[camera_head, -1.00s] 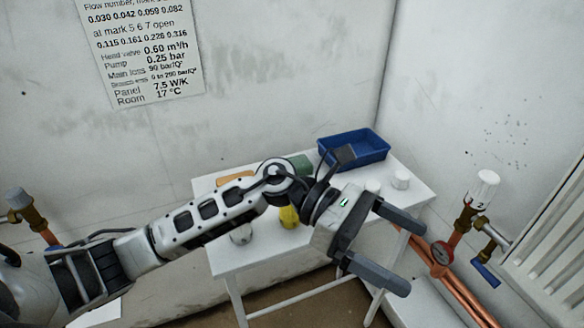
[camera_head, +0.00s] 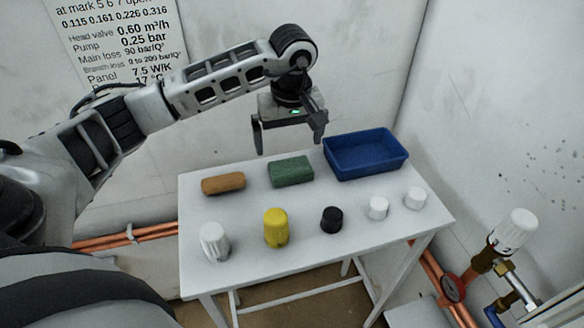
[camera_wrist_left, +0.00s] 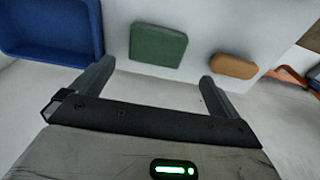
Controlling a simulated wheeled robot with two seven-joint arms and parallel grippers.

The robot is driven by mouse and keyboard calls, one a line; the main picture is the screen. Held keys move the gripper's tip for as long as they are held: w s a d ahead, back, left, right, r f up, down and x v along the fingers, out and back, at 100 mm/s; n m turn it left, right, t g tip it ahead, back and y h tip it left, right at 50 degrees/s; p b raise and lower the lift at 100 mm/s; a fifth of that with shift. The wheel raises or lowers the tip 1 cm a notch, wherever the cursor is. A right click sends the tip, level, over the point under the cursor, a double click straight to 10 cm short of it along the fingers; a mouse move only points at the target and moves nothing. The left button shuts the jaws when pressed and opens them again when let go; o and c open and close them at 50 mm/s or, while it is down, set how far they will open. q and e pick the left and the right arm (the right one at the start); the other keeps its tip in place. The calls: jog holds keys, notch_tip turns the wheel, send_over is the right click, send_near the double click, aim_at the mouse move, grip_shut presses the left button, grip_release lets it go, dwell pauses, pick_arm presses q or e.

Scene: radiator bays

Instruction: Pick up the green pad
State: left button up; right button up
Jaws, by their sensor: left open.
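The green pad (camera_head: 291,171) lies flat near the back of the white table (camera_head: 262,254), between an orange-brown block and a blue tray. My left gripper (camera_head: 289,148) is open and empty above and behind the pad, pointing down, with a gap to it. In the left wrist view the green pad (camera_wrist_left: 158,45) shows beyond the two open fingers (camera_wrist_left: 155,78), roughly between them and not touched. My right gripper is not in view.
The blue tray (camera_head: 364,174) stands right of the pad, the orange-brown block (camera_head: 223,184) left of it. In front stand a white knob (camera_head: 214,242), a yellow knob (camera_head: 276,228), a black knob (camera_head: 332,220) and two small white caps (camera_head: 377,208). Walls stand close behind and right.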

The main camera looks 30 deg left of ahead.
aim_at(291, 167)
pick_arm(q)
jog(key=f, duration=0.5)
jog(key=f+p, duration=0.1)
jog(key=f, duration=0.2)
jog(key=shift+w+a, duration=0.1)
jog(key=shift+w, duration=0.3)
jog(key=c, duration=0.8)
